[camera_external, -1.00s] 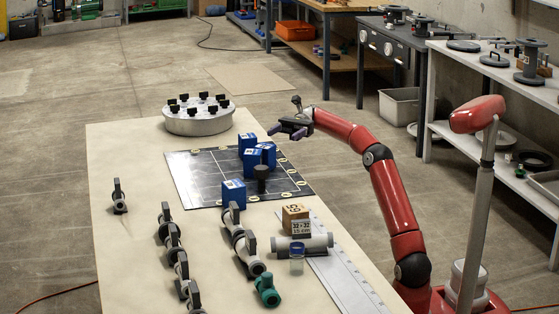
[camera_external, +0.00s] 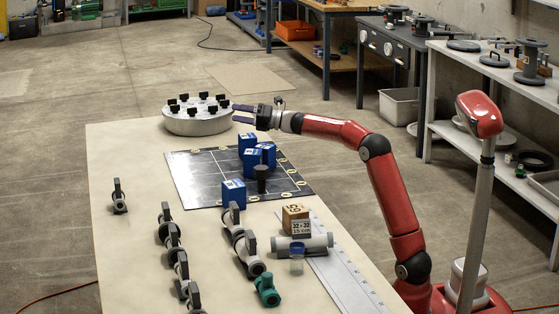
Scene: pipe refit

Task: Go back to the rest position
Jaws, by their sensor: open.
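My gripper (camera_external: 244,114) is at the end of my outstretched red arm. It is open and empty, with its fingers pointing left, above the far right edge of the table (camera_external: 125,262). It appears just right of the round grey drum with black knobs (camera_external: 197,119). I cannot tell whether the fingertips touch the drum. Several blue boxes (camera_external: 233,192) stand on the black gridded mat (camera_external: 190,176), in front of the gripper and below it. A dark cup (camera_external: 262,180) stands beside them.
Grey pipe fittings (camera_external: 167,230) stand in rows on the table, with a green fitting (camera_external: 266,290), a cardboard box (camera_external: 295,219), a pipe (camera_external: 303,243) and a clear cup (camera_external: 296,265) near a long grey ruler (camera_external: 345,280). Shelves (camera_external: 455,137) stand at the right. The table's left part is mostly clear.

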